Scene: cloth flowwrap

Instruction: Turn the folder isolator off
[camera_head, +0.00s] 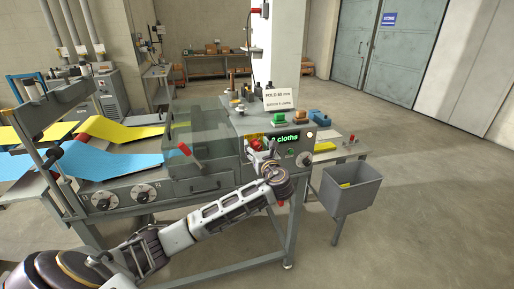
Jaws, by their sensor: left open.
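The folder isolator appears to be the red knob (255,144) on the front panel of the grey folding machine (236,117), left of the green "cloths" display (290,138). My left arm reaches in from the lower left. Its gripper (261,155) is open right at the knob and partly covers it. I cannot tell whether the fingers touch the knob or which way it is turned. My right gripper is not in view.
Blue cloth (100,162) and yellow cloth (115,130) run in from the left. A grey bin (350,190) is at the right, with open floor beyond.

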